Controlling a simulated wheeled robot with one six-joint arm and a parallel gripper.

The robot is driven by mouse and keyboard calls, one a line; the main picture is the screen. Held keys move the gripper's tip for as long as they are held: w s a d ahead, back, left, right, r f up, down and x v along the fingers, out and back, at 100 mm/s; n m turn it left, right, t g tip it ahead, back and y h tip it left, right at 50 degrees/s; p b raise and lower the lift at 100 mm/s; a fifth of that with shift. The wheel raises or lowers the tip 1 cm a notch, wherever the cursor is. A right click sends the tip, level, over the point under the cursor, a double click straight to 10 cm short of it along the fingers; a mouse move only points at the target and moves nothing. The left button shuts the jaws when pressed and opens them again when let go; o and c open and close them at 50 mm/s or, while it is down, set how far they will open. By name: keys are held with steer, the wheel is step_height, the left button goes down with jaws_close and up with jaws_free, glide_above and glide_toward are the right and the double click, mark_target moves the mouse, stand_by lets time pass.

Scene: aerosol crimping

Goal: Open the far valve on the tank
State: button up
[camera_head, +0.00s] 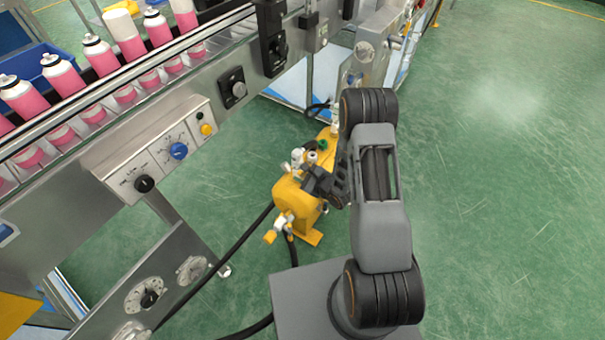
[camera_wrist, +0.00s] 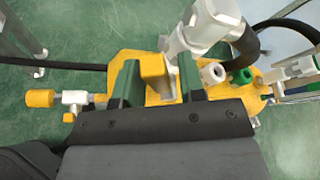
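The yellow tank (camera_head: 290,193) stands on the green floor beside the line, partly hidden by my arm in the head view. It also shows below my gripper in the wrist view (camera_wrist: 122,62). A near valve with a yellow handle (camera_head: 270,237) shows at its near end; in the wrist view this handle (camera_wrist: 40,98) is at left. White fittings (camera_wrist: 292,70) sit at the tank's other end, at right. My gripper (camera_wrist: 159,80) is over the tank's middle. Its green fingers are apart, with a yellow block-like part (camera_wrist: 154,68) between them; contact is unclear.
A white fitting (camera_wrist: 208,22) rises just beyond my fingers, with a black hose (camera_wrist: 245,45). A green knob (camera_wrist: 243,76) is to the right. In the head view, the conveyor panel (camera_head: 160,160) and pink cans (camera_head: 62,76) are at left. Open floor (camera_head: 500,180) lies at right.

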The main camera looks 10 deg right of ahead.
steer(key=shift+o, duration=0.4)
steer(key=shift+a, duration=0.15)
steer(key=shift+r, duration=0.1)
steer(key=p+v, duration=0.2)
steer(key=v, duration=1.1)
steer(key=shift+s+d, duration=0.25)
steer(key=shift+s, duration=0.05)
